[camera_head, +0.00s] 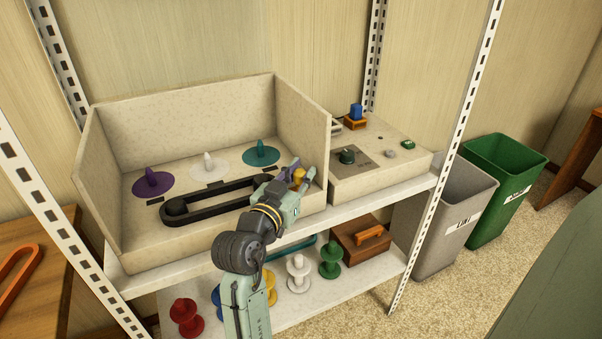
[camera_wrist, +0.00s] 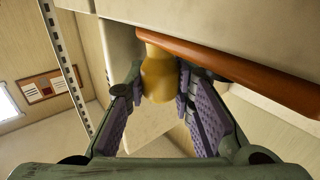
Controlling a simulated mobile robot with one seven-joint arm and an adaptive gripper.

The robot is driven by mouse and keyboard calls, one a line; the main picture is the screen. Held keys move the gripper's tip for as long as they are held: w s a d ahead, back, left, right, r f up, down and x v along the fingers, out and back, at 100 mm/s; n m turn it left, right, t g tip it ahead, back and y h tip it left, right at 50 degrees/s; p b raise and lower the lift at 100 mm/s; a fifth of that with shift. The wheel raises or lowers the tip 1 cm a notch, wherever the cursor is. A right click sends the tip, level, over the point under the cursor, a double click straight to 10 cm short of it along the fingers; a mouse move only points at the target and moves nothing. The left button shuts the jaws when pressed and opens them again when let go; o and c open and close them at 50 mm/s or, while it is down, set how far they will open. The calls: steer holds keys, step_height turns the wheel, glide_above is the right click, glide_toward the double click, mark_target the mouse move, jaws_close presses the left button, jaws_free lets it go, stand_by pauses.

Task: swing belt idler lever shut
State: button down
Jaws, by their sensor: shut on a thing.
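My gripper (camera_head: 291,178) is at the right front of the beige open-fronted box (camera_head: 185,240). In the wrist view my gripper (camera_wrist: 172,110) has its purple-padded fingers on both sides of a yellow knob (camera_wrist: 158,78), shut on it. The knob also shows between the fingers in the head view (camera_head: 299,175). An orange-brown bar (camera_wrist: 235,75), apparently the idler lever, runs beside the knob to the right in the wrist view. A black belt loop (camera_head: 215,209) lies on the box floor, around a dark pulley (camera_head: 175,206) at its left end. My arm hides the belt's right end and most of the lever.
Purple, white and teal cone spindles (camera_head: 262,152) stand behind the belt. A right-hand panel (camera_head: 385,160) carries a dark knob and a blue part. Several spools (camera_head: 299,272) and a wooden box (camera_head: 362,243) sit on the lower shelf. A white perforated post (camera_head: 452,140) stands at right.

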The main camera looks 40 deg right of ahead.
steer(key=n+t+y+p, duration=0.1)
steer(key=t, duration=0.1)
steer(key=w+n+t+y+p, duration=0.1)
steer(key=n+t+y, duration=0.1)
steer(key=shift+w+d+r+p, duration=0.1)
steer(key=shift+w+r+p, duration=0.1)
steer(key=shift+p, duration=0.2)
steer(key=shift+w+f+n+t+y+p, duration=0.1)
steer(key=shift+w+n+t+y+p, duration=0.1)
steer(key=shift+n+t+y, duration=0.3)
steer(key=shift+w+n+t+y+p, duration=0.15)
steer(key=shift+n+t+y, duration=0.25)
steer(key=shift+n+t, duration=0.15)
steer(key=n+y, duration=0.1)
steer(key=t+y, duration=0.1)
steer(key=w+n+t+y+b, duration=0.1)
steer(key=shift+w+a+f+n+t+y, duration=0.1)
steer(key=shift+a+f+n+t+y, duration=0.05)
steer(key=shift+a+n+t+y, duration=0.2)
steer(key=shift+w+a+n+t+y+b, duration=0.25)
steer(key=shift+n+y, duration=0.2)
steer(key=shift+y, duration=0.25)
steer(key=shift+w+n+t+y+b, duration=0.15)
steer(key=shift+n+y+b, duration=0.25)
steer(key=shift+y, duration=0.25)
steer(key=c, duration=1.3)
jaws_free()
steer(key=shift+c, duration=0.2)
steer(key=shift+a, duration=0.1)
